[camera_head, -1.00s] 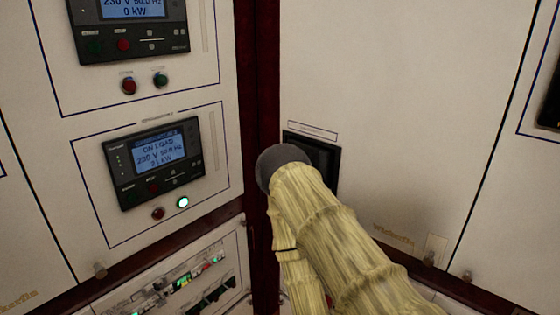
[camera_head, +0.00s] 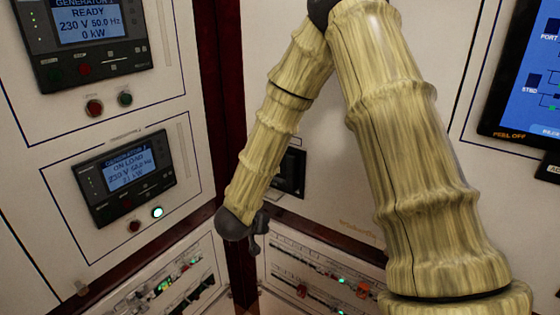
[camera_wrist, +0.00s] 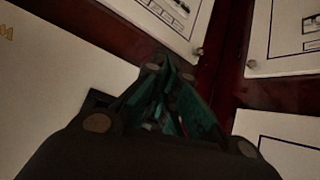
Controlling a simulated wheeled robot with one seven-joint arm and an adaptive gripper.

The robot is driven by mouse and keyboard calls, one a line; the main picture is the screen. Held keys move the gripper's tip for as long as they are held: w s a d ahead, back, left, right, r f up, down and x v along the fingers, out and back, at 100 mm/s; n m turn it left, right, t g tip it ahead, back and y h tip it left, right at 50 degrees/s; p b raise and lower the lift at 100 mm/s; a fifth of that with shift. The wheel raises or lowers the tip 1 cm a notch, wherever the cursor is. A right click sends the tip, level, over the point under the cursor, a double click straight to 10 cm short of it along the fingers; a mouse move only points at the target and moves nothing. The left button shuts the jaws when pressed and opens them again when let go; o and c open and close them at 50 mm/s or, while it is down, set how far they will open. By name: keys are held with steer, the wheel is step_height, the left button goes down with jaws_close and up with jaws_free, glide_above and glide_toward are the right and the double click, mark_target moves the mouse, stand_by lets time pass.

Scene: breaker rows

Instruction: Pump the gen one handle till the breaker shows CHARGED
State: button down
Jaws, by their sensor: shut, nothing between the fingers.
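My gripper (camera_head: 257,238) is shut and empty, near the corner between two cabinet faces, above the lower breaker rows. Its dark fingers also fill the middle of the wrist view (camera_wrist: 170,100). One breaker row panel (camera_head: 176,283) is at the lower left, with green and red marks. Another breaker row panel (camera_head: 318,280) is at the lower middle, with an orange-red button and green lights. I cannot tell which breaker is gen one. No pump handle and no CHARGED flag can be made out.
The generator 1 display (camera_head: 88,22) reads READY, 0 kW. The lower display (camera_head: 127,172) reads ON LOAD, with a green lamp (camera_head: 157,212) lit below. A dark recessed box (camera_head: 290,172) is partly behind my arm. A blue screen (camera_head: 535,75) is at the right.

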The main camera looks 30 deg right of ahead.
mark_target(277, 182)
step_height(277, 182, up, 23)
steer(key=d+m+g+p, duration=0.2)
steer(key=m+p, duration=0.1)
steer(key=m, duration=0.2)
steer(key=p+x, duration=0.3)
steer(key=x, duration=0.6)
steer(key=shift+w+d+f, duration=0.15)
steer(key=shift+w+d, duration=0.1)
steer(key=shift+d, duration=0.15)
steer(key=shift+s+a+f+h+b, duration=0.2)
steer(key=shift+a+f+h+b, duration=0.05)
steer(key=shift+a+h+b, duration=0.4)
steer(key=shift+f, duration=0.1)
steer(key=shift+s+a+f+t+h+b, duration=0.3)
steer(key=shift+a+f+h+b, duration=0.25)
steer(key=shift+h+b, duration=0.25)
steer(key=shift+s+a+f+t+h+b, duration=0.2)
steer(key=shift+a+f+t+h+b, duration=0.15)
steer(key=shift+a+f+h+b, duration=0.35)
steer(key=shift+s+a+f+t+h+b, duration=0.25)
steer(key=shift+a+f+t+h+b, duration=0.15)
steer(key=shift+h+b, duration=0.55)
steer(key=shift+a+r, duration=0.15)
